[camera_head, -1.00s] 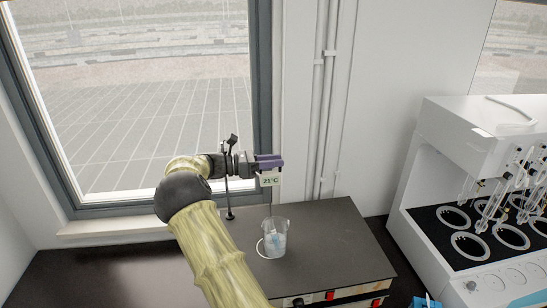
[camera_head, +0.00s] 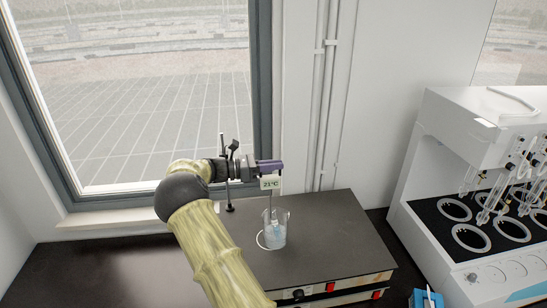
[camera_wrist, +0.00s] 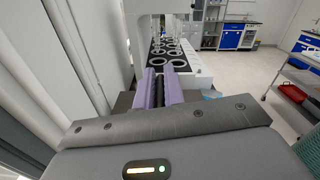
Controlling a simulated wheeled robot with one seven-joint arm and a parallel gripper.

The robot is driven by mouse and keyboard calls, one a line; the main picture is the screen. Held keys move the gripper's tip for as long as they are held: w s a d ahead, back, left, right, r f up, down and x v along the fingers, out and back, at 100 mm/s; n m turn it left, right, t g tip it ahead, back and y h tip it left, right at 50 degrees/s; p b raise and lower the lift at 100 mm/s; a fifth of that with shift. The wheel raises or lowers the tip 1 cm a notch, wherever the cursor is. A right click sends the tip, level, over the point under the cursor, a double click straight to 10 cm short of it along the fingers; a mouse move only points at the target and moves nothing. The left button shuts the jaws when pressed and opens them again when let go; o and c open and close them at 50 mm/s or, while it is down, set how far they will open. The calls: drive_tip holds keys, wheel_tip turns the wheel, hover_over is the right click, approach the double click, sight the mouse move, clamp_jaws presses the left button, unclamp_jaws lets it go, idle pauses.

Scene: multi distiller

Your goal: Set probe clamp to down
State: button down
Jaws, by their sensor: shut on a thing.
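In the head view my gripper (camera_head: 270,166), with purple fingers, is shut at the probe clamp (camera_head: 233,150), beside the thin upright stand rod. The held part is mostly hidden by the fingers. A small display reading 21°C (camera_head: 269,184) hangs right below the fingers. A thin probe (camera_head: 271,202) runs down from it to the glass beaker (camera_head: 284,224), and its lower end appears to be inside the beaker. In the wrist view the purple fingers (camera_wrist: 162,85) point forward, close together; what lies between them cannot be made out.
The beaker stands on a dark flat-topped unit (camera_head: 335,230) with red switches in front. A white multi-place distiller (camera_head: 450,125) with glassware stands to the right. A window (camera_head: 150,100) and wall pipes (camera_head: 323,110) are behind. A blue box (camera_head: 426,299) lies at lower right.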

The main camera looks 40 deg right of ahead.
sight(270, 187)
wheel_tip(270, 187, down, 9)
drive_tip(key=shift+s+r+b, duration=0.1)
drive_tip(key=shift+r+b, duration=0.1)
drive_tip(key=shift+b, duration=1.05)
drive_tip(key=shift+f, duration=0.1)
drive_tip(key=c, duration=1.6)
unclamp_jaws()
drive_tip(key=shift+o, duration=0.4)
drive_tip(key=shift+a, duration=0.1)
drive_tip(key=b+v, duration=0.6)
drive_tip(key=v, duration=1.1)
drive_tip(key=shift+a, duration=0.2)
drive_tip(key=shift+d, duration=0.1)
